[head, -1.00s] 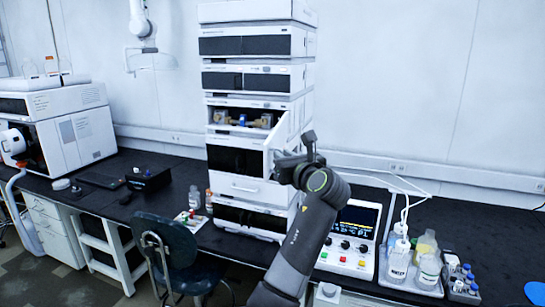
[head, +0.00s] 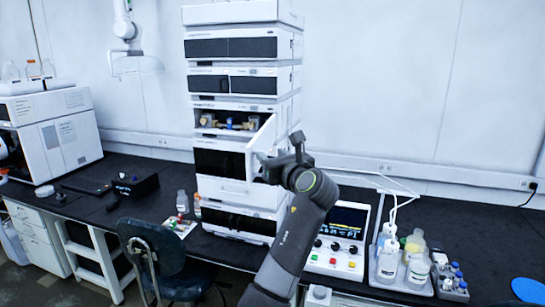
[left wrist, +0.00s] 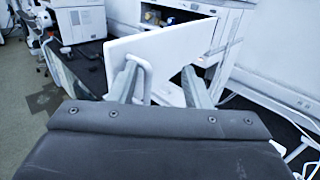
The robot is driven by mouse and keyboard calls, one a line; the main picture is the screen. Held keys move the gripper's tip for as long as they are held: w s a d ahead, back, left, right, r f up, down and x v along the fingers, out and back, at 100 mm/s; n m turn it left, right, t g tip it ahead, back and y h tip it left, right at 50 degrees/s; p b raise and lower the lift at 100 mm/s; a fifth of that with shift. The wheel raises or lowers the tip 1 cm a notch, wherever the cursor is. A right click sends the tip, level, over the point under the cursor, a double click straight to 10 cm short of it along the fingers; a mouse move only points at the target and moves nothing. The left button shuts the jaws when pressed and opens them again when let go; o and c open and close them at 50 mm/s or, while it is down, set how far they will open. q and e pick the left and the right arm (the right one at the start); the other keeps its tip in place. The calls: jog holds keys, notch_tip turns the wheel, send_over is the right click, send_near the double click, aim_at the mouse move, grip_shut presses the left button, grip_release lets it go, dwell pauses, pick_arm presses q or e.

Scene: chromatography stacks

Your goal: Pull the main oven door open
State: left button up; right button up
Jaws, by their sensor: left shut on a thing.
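The main oven door (head: 262,138) is a white panel on the tall instrument stack (head: 205,190). It stands swung out to the right, with the compartment (head: 227,122) behind it showing brass-coloured and blue fittings. My left gripper (head: 268,166) is at the door's outer edge, shut on its handle; the grip is partly hidden by the gripper. In the left wrist view the door (left wrist: 165,50) spreads ahead, and its white handle (left wrist: 141,68) lies between the fingers (left wrist: 155,84). My right gripper is not in view.
A control box (head: 338,243) with a display and a grey tray (head: 402,284) of bottles stand right of the stack. A dark chair (head: 155,250) is in front of the bench. Small bottles (head: 183,202) stand left of the stack.

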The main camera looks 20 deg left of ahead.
pick_arm(q)
jog(key=shift+d+r, duration=0.15)
jog(key=shift+r, duration=0.05)
jog(key=b+v, duration=1.7)
jog(key=b, duration=0.1)
jog(key=shift+f+b, duration=0.25)
jog(key=shift+b, duration=0.15)
jog(key=shift+s, duration=0.2)
jog(key=shift+d, duration=0.1)
